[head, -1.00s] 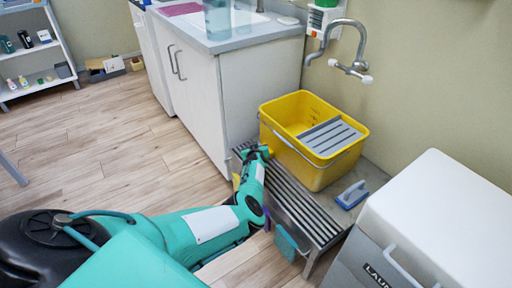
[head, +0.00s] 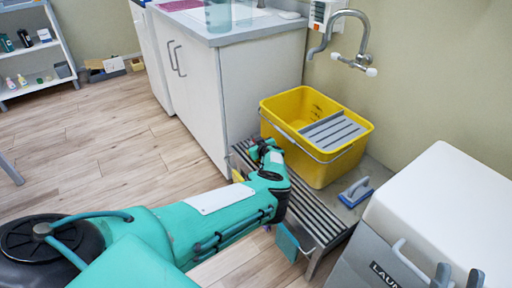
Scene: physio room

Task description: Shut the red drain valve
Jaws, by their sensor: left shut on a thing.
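The yellow bucket (head: 325,165) with a grey slatted wringer (head: 333,132) stands on a grey slatted bench. No red valve shows; the bucket's lower left corner is hidden behind my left gripper. My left gripper (head: 262,149) comes in from the left and is at that corner, low against the bucket, and shut. What lies between its fingers is hidden by the gripper and wrist. My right gripper (head: 457,277) shows only as two grey fingertips at the bottom right edge, apart and empty, in front of the white-lidded laundry bin (head: 445,205).
The slatted bench (head: 298,212) carries a blue-handled brush (head: 356,192) right of the bucket. A white cabinet (head: 205,95) stands close behind my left gripper. A wall tap (head: 345,45) hangs above the bucket. The wooden floor (head: 110,160) at left is clear.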

